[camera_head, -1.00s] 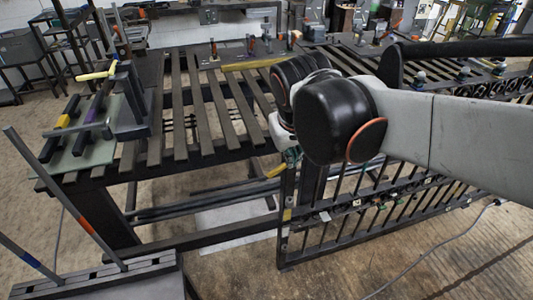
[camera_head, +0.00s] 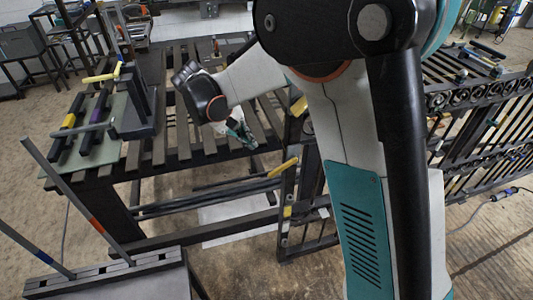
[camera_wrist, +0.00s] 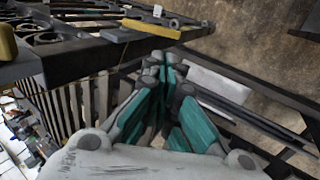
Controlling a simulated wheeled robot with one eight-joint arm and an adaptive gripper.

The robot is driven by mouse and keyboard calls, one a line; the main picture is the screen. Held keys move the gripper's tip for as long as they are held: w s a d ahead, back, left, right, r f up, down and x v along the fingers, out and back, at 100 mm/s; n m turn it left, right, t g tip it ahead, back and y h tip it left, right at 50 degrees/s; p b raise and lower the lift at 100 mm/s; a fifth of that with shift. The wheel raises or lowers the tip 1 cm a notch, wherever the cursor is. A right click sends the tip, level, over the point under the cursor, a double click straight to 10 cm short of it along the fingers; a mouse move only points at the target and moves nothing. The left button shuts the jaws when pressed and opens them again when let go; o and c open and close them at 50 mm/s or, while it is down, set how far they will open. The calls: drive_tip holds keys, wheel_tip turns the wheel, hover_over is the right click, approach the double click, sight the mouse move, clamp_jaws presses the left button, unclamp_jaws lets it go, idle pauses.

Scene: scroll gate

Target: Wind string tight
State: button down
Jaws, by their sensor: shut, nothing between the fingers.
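My gripper (camera_head: 243,143) is shut and empty beside the right end of the slatted table, left of the dark metal gate (camera_head: 312,222). In the wrist view its teal fingers (camera_wrist: 160,64) come together just below the gate's frame (camera_wrist: 85,52). A yellow handle (camera_head: 283,167) sticks out at the gate's near post, right of and below my gripper, apart from it. A yellow piece (camera_wrist: 152,28) sits on the gate frame in the wrist view. A thin pale line shows beside the frame there; I cannot tell whether it is string.
The slatted table (camera_head: 158,150) carries a green plate with bars (camera_head: 104,150) and a dark upright fixture with a yellow handle (camera_head: 103,76). A rack with rods (camera_head: 105,275) stands front left. My arm hides much of the gate. A cable (camera_head: 465,228) lies on the floor at right.

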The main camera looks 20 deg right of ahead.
sight(283, 167)
drive_tip(key=b+x, duration=0.5)
drive_tip(key=x, duration=0.9)
